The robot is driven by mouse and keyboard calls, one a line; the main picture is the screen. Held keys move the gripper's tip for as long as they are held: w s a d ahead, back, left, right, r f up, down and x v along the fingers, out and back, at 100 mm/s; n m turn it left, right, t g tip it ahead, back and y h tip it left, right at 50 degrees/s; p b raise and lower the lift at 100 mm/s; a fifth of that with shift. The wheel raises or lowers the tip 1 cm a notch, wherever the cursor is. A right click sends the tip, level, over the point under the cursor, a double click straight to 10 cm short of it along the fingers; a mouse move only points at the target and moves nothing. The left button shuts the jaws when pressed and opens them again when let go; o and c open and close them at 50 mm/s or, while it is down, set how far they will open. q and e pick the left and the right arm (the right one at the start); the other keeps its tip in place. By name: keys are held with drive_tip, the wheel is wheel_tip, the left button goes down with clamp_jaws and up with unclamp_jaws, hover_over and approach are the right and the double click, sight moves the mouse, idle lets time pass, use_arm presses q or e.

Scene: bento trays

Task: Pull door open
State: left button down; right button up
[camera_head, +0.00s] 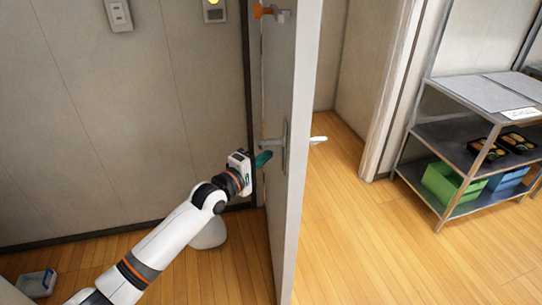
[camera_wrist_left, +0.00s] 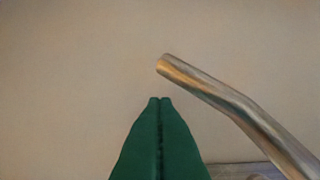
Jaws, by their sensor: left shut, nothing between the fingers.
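The door (camera_head: 302,110) stands ajar and is seen nearly edge-on in the head view. A lever handle (camera_head: 318,140) sticks out from its right side, and a handle plate (camera_head: 282,150) is on its left face. My left gripper (camera_head: 264,159), with green fingers, is on the left side of the door near that plate. In the left wrist view the gripper (camera_wrist_left: 160,100) is shut and empty. A bent metal bar (camera_wrist_left: 215,92), which looks like a door handle, lies to the right of the fingertips, apart from them. My right gripper is not in view.
Right of the door, the wooden floor (camera_head: 365,240) is clear. A metal shelf rack (camera_head: 440,130) holds a green crate (camera_head: 452,184) and bento trays (camera_head: 488,149).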

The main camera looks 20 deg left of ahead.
use_arm(q)
drive_tip(key=shift+w+d+r, duration=0.1)
drive_tip(key=shift+w+d, duration=0.15)
drive_tip(key=shift+d, duration=0.7)
drive_tip(key=shift+w, duration=0.1)
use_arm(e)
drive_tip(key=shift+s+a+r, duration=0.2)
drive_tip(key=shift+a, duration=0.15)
